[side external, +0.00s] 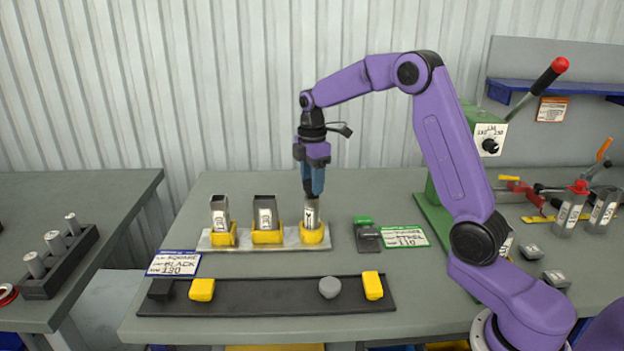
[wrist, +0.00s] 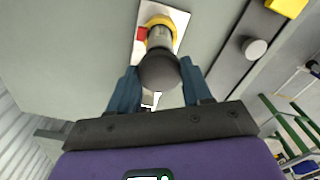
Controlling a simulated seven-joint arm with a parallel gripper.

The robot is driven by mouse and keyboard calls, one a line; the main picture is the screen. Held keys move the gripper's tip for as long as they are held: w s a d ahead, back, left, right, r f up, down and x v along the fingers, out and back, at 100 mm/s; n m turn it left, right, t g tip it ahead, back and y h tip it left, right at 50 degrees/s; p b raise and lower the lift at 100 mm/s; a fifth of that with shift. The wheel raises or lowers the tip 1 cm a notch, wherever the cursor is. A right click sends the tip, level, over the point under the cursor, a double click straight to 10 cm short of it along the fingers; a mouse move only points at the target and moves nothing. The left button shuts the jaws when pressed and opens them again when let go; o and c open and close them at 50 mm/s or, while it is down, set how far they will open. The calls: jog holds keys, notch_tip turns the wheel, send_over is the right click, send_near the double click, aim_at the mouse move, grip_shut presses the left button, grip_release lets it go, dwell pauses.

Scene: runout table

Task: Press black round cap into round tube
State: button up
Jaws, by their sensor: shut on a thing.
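The black round cap (wrist: 158,71) is between the two blue fingers of my gripper (wrist: 160,85), which is shut on it. In the side view my gripper (side external: 311,194) points down right above the round tube (side external: 311,216), and the fingers mostly hide the cap. The round tube stands upright in a yellow holder (side external: 312,236) at the right end of a pale base plate. In the wrist view the tube (wrist: 160,39) shows just beyond the cap, roughly in line with it. I cannot tell whether the cap touches the tube's rim.
Two square tubes (side external: 220,214) (side external: 265,218) stand left of the round tube. A black tray (side external: 265,301) in front holds yellow pieces (side external: 202,290) (side external: 373,286), a grey round cap (side external: 329,288) and a black square piece (side external: 160,289). A green lever press (side external: 500,130) stands at the right.

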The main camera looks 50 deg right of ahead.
jog(key=shift+f, duration=0.6)
jog(key=o, duration=1.1)
jog(key=shift+r, duration=0.1)
notch_tip(320, 180, up, 17)
jog(key=shift+r, duration=0.15)
